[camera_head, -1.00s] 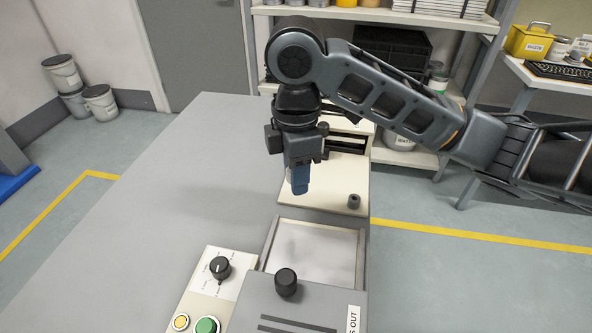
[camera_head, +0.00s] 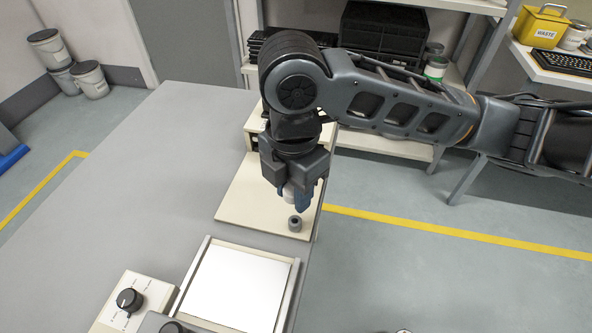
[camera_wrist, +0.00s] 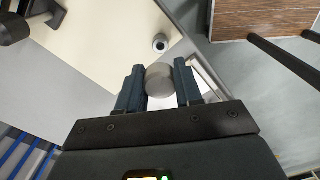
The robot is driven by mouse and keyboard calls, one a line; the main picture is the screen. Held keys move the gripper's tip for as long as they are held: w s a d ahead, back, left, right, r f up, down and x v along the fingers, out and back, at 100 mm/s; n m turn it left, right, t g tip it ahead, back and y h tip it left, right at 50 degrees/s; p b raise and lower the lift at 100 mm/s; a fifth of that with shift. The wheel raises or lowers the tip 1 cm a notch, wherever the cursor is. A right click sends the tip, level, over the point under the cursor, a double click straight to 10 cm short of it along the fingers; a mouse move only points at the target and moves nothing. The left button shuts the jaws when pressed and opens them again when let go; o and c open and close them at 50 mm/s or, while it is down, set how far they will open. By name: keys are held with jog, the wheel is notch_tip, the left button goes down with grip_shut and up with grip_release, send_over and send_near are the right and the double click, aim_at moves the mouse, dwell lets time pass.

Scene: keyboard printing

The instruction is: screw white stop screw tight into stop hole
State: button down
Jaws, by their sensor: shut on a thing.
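My gripper (camera_head: 294,200) points down over the cream board, and its blue fingers are shut on a pale, round-headed piece, which I take to be the white stop screw (camera_head: 289,192). In the wrist view its round grey-white head (camera_wrist: 160,80) sits between the two fingertips (camera_wrist: 160,92). A small grey collar with a dark opening, seemingly the stop hole (camera_head: 295,223), stands near the board's front right corner. It also shows in the wrist view (camera_wrist: 160,43), beyond the screw and apart from it. The screw's lower end is hidden.
The cream board (camera_head: 247,207) lies on a grey table (camera_head: 165,165). In front are a white framed tray (camera_head: 235,288) and a control box with a black knob (camera_head: 129,299). Shelves stand behind. The table's right edge is close to the collar.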

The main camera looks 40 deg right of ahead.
jog(key=shift+d, duration=0.15)
jog(key=shift+f+b, duration=2.1)
jog(key=shift+f, duration=0.45)
jog(key=shift+f+b, duration=0.45)
jog(key=shift+f, duration=0.1)
jog(key=shift+f, duration=0.3)
jog(key=c, duration=1.2)
grip_release()
jog(key=shift+b, duration=0.3)
jog(key=shift+c, duration=0.2)
grip_shut()
jog(key=shift+f, duration=0.1)
